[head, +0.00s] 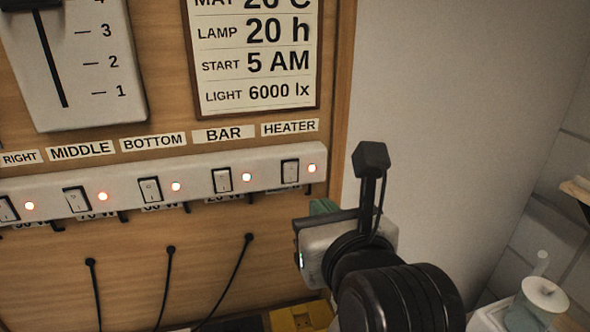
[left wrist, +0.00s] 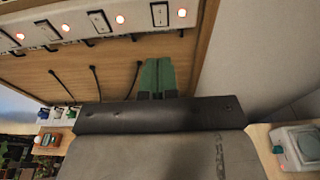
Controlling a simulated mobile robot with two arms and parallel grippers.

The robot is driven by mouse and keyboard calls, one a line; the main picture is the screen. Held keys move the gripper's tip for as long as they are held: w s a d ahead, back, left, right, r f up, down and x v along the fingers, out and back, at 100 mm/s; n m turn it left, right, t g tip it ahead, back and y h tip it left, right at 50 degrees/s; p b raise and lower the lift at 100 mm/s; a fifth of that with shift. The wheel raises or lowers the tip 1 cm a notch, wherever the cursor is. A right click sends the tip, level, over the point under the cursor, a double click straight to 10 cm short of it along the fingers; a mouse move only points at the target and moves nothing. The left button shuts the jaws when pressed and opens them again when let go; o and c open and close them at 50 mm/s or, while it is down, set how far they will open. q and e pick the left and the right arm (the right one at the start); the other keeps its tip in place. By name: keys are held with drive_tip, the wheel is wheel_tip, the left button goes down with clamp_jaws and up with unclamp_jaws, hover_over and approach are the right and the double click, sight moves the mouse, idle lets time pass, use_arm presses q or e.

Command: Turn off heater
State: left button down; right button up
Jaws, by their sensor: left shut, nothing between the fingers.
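The heater switch (head: 290,172) is a white rocker in a black frame at the right end of a white switch strip, under the HEATER label (head: 290,128). Its red light (head: 312,168) is lit. In the left wrist view, the heater switch (left wrist: 159,14) and its lit light (left wrist: 182,12) are at the top. My left gripper (head: 324,207) is below and right of the switch in the head view, its green fingertips partly hidden behind its own body. In the left wrist view, the green fingers (left wrist: 157,72) are together and empty, below the switch. My right gripper is not in view.
The white strip (head: 130,186) holds several other switches with lit red lights; the BAR switch (head: 222,180) is nearest. Black cables (head: 237,270) hang below on the wooden panel (head: 130,265). A yellow object (head: 300,317) sits under the gripper. A bare wall (head: 440,100) lies right.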

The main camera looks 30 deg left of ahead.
sight(290, 168)
use_arm(q)
drive_tip(key=p+x, duration=0.1)
drive_tip(key=x, duration=0.3)
drive_tip(key=p+x, duration=0.2)
drive_tip(key=x, duration=0.2)
drive_tip(key=r+p+x, duration=0.1)
drive_tip(key=p+x, duration=0.1)
drive_tip(key=x, duration=0.2)
drive_tip(key=shift+w+a, duration=0.3)
drive_tip(key=shift+a, duration=0.15)
drive_tip(key=shift+w+a+p, duration=0.15)
drive_tip(key=shift+a+p, duration=0.05)
drive_tip(key=shift+p, duration=0.15)
